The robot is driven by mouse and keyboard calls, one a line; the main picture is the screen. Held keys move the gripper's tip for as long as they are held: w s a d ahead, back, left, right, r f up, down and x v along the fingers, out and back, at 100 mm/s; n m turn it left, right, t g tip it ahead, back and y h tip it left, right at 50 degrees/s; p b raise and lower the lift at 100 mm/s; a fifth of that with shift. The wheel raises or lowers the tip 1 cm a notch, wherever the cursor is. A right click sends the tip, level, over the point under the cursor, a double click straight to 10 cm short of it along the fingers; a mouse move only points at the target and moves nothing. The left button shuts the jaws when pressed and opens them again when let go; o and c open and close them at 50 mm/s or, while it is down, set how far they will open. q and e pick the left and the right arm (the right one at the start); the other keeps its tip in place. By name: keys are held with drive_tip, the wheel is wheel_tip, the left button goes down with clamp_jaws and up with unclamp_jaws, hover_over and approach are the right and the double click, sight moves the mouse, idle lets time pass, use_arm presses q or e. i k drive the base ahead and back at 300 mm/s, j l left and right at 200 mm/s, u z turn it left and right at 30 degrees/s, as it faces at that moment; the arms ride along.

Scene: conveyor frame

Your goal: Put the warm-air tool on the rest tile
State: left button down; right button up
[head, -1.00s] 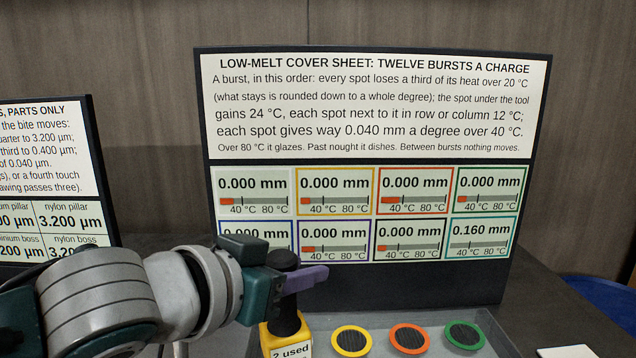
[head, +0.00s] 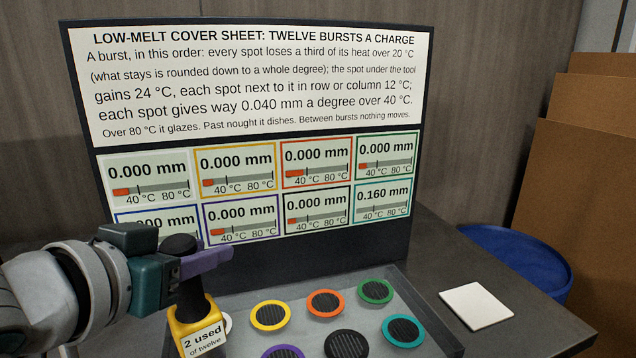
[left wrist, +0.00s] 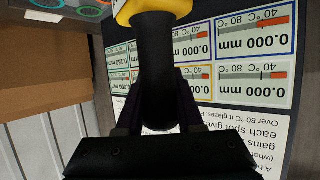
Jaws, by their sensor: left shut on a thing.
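The warm-air tool has a black handle (head: 182,290) and a yellow lower body (head: 180,322) with a label reading "2 used of twelve". My left gripper (head: 205,262), with purple fingers, is shut on the handle and holds the tool upright at the tray's left part. The tool's lower end is out of frame or hidden. In the left wrist view the handle (left wrist: 155,70) runs between the two fingers. A plain white square tile (head: 476,306), which looks like the rest tile, lies bare on the dark bench, right of the tray and well away from the tool. My right gripper is not in view.
A grey tray (head: 425,322) holds several dark round spots with coloured rims, such as the teal one (head: 403,331). A sign board (head: 330,248) with readouts stands behind it; one reads 0.160 mm. A blue round thing (head: 520,260) and brown boxes (head: 575,200) stand beyond the bench.

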sight(476, 303)
drive_tip(key=l+z, duration=0.15)
drive_tip(key=l, duration=0.35)
drive_tip(key=i+l+z, duration=0.2)
drive_tip(key=l, duration=0.25)
drive_tip(key=l+z, duration=0.15)
drive_tip(key=l, duration=0.35)
